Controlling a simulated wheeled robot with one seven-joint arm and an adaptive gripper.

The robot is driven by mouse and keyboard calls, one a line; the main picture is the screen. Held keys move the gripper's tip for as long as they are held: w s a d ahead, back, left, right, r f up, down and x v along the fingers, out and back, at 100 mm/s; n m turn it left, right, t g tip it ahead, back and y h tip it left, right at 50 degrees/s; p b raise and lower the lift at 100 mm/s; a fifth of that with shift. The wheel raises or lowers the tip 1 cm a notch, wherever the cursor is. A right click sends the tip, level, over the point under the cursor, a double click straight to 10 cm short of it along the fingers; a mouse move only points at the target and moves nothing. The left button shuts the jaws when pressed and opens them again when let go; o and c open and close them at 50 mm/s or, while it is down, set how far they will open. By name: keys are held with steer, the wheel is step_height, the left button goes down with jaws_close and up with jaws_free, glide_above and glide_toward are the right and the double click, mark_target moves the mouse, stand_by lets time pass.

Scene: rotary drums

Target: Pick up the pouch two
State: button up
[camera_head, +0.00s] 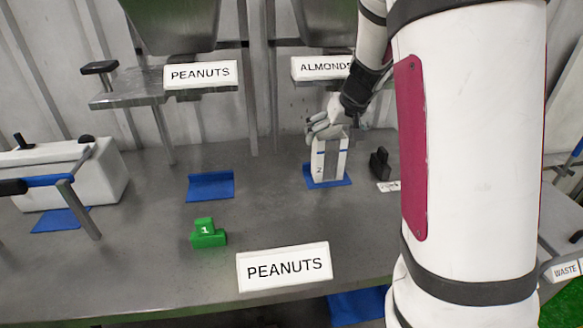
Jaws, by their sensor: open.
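The pouch two (320,170) is a white upright box-like pouch with a blue "2", blue marks and a grey stripe. It stands on a blue mat (345,183) at the middle right of the table, below the ALMONDS sign. My gripper (325,131) is at the top of the pouch, with its fingers open. The fingers overlap the pouch's top edge in the picture. I cannot tell whether they touch it. My arm comes in from the upper right and covers much of the right side.
A green block marked 1 (207,233) and an empty blue mat (210,186) lie to the left. A black object (380,163) stands right of the pouch. A PEANUTS sign (284,267) is at the front. Metal shelves (125,93) overhang the back. A white machine (75,172) stands far left.

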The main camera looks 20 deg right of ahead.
mark_target(330, 151)
steer(key=shift+h, duration=0.6)
steer(key=w+d+f, duration=0.2)
steer(key=f, duration=0.1)
steer(key=shift+d+b, duration=0.1)
steer(key=shift+b, duration=0.2)
steer(key=b+x, duration=0.1)
steer(key=x, duration=0.6)
steer(key=shift+f, duration=0.1)
steer(key=shift+c, duration=0.5)
steer(key=c, duration=1.9)
